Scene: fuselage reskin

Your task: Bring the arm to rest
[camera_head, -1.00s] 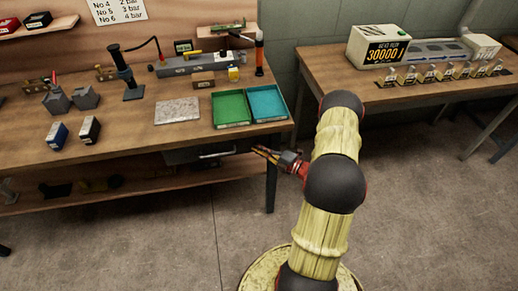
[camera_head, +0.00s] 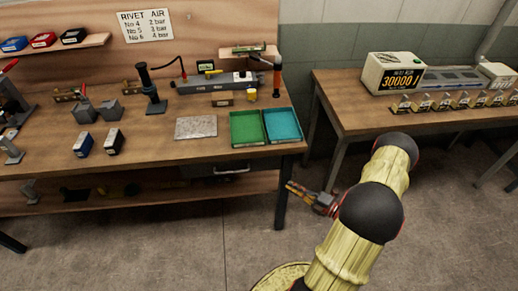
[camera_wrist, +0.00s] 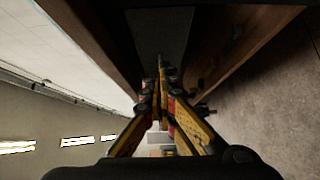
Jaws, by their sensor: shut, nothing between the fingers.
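My arm (camera_head: 345,243) is folded in a yellow cover with dark joints, to the right of the left workbench. My gripper (camera_head: 290,187) sticks out to the left from the arm, beside the bench's right front leg and lower than the bench top. In the wrist view, the fingers of my gripper (camera_wrist: 162,92) come together at the tips. The gripper is shut and empty. No contact with the bench shows in the head view.
The left workbench (camera_head: 60,150) carries a green tray (camera_head: 247,128), a teal tray (camera_head: 283,126), a grey plate (camera_head: 196,127) and several tools. A second bench (camera_head: 350,115) stands at the right with a boxy machine (camera_head: 394,73). Bare floor (camera_head: 160,250) lies in front.

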